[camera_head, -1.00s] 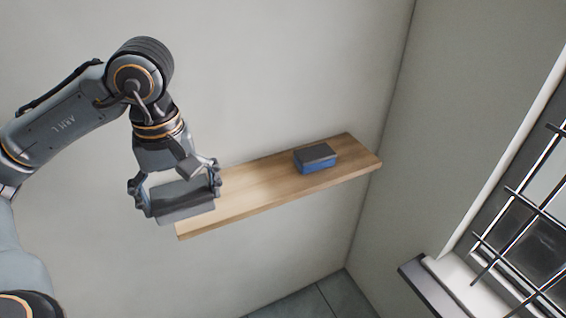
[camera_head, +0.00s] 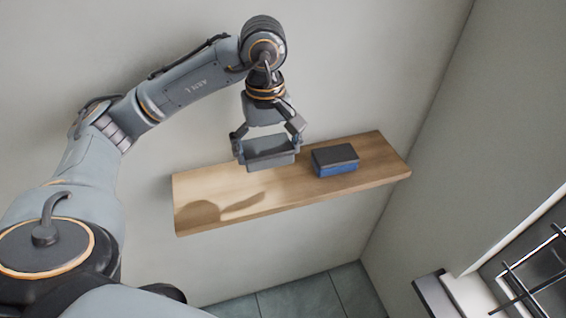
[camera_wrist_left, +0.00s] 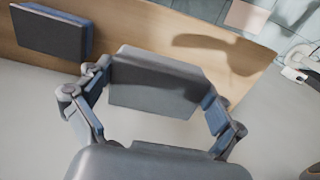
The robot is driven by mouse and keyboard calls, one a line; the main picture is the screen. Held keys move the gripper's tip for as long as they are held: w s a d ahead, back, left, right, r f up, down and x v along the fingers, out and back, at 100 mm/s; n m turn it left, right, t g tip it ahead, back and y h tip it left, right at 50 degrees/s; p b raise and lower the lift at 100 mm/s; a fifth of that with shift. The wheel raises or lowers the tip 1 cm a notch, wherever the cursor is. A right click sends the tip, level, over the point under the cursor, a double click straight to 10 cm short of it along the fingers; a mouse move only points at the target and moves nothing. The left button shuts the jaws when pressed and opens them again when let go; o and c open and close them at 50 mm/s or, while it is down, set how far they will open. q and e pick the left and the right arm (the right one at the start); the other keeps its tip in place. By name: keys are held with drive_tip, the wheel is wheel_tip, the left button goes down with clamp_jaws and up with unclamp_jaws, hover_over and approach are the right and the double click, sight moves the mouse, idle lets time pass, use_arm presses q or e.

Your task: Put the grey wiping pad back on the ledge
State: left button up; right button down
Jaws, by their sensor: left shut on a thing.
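The grey wiping pad (camera_head: 270,154) is held between the fingers of my left gripper (camera_head: 268,148), which is shut on it. In the head view the pad appears over the wooden ledge (camera_head: 215,190), left of a blue and dark grey block. A shadow falls on the ledge's left part, and the pad seems to be above the wood; the exact gap is hard to tell. In the left wrist view the pad (camera_wrist_left: 157,82) sits between the two fingers, with the ledge (camera_wrist_left: 130,50) behind it. My right gripper is not in view.
The blue and dark grey block (camera_head: 335,160) rests on the ledge's right half, near the pad. It also shows in the left wrist view (camera_wrist_left: 50,32). The ledge's left half is bare. A wall corner lies to the right, with a barred window (camera_head: 530,270) at lower right.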

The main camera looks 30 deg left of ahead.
sight(282, 178)
use_arm(q)
drive_tip(key=w+f, duration=0.1)
drive_tip(key=w+f+p, duration=0.1)
drive_tip(key=f, duration=0.1)
drive_tip(key=shift+w+d+f, duration=0.3)
drive_tip(key=shift+w+d, duration=0.1)
drive_tip(key=f, duration=0.1)
drive_tip(key=f+p, duration=0.2)
drive_tip(key=shift+w+d+f, duration=0.1)
drive_tip(key=shift+w, duration=0.2)
drive_tip(key=shift+f, duration=0.25)
drive_tip(key=shift+f+b, duration=0.2)
drive_tip(key=shift+b, duration=0.1)
drive_tip(key=o, duration=0.7)
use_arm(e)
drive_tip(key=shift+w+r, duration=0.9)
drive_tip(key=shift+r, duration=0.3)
